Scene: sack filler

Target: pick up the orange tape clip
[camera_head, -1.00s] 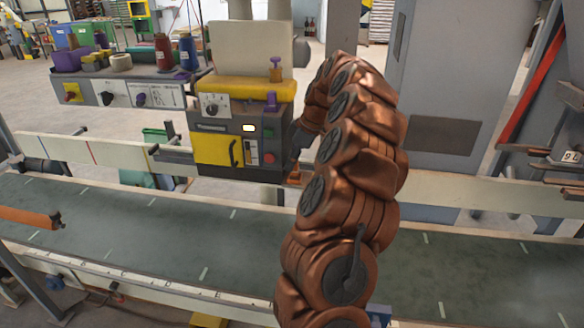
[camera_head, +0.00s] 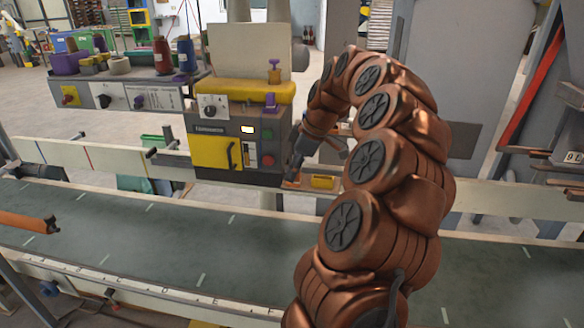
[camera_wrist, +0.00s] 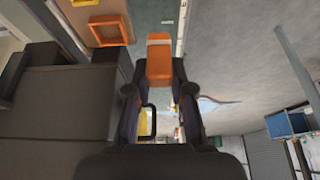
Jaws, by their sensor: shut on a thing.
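The orange tape clip (camera_wrist: 159,57) is a small block between my fingertips in the wrist view, and both fingers press on its sides. In the head view my gripper (camera_head: 292,180) points down beside the right side of the grey and yellow machine head (camera_head: 228,135). Only a small orange bit of the clip (camera_head: 290,184) shows there at the fingertips, close to the pale rail. My gripper is shut on the clip. I cannot tell whether the clip still touches the surface below it.
A yellow block (camera_head: 323,182) sits just right of my gripper. The wrist view shows an orange frame (camera_wrist: 108,28) on a brown panel, left of the clip. A green conveyor belt (camera_head: 140,230) runs along the front. A grey shelf (camera_head: 120,92) with thread cones stands back left.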

